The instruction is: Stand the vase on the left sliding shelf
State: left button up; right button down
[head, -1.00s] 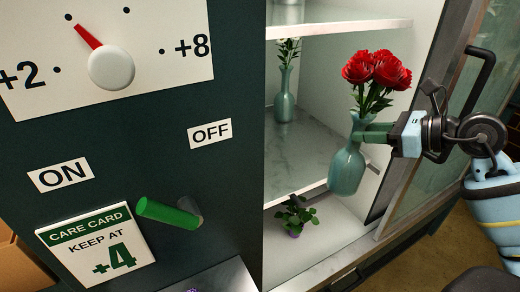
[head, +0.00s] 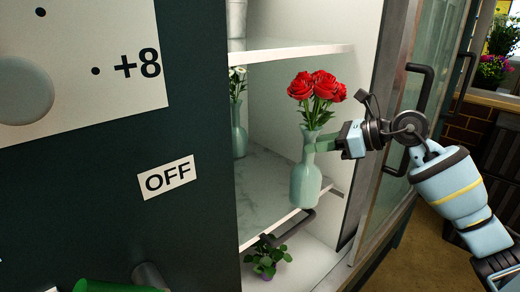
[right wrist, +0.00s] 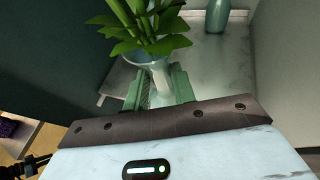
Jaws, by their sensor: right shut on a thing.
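The pale green vase (head: 305,180) holds red roses (head: 316,88) and is upright. My right gripper (head: 312,146) is shut on its neck, coming from the right. In the right wrist view the vase's neck (right wrist: 152,65) sits between the green fingers, with leaves above it. The vase appears at the front of the middle shelf (head: 270,180) in the open cabinet; I cannot tell whether its base touches. A dark handle (head: 288,228) shows at the shelf's front edge. My left gripper is not in view.
A second vase (head: 239,130) with white flowers stands farther back on the shelf. A small potted plant (head: 268,258) is on the cabinet floor below. The open glass door (head: 405,110) is at the right, the dark control panel (head: 120,200) at the left.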

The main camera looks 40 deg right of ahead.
jog(key=w+a+p, duration=0.2)
jog(key=w+a, duration=0.3)
jog(key=w, duration=0.6)
jog(key=shift+w+a+r+p, duration=0.15)
jog(key=shift+a+p, duration=0.2)
jog(key=f, duration=0.2)
jog(key=w+f, duration=0.1)
jog(key=shift+a+f, duration=0.2)
jog(key=shift+a, duration=0.1)
jog(key=shift+f, duration=0.1)
jog(key=c, duration=1.6)
grip_release()
jog(key=shift+f, duration=0.25)
jog(key=o, duration=0.5)
jog(key=shift+c, duration=0.2)
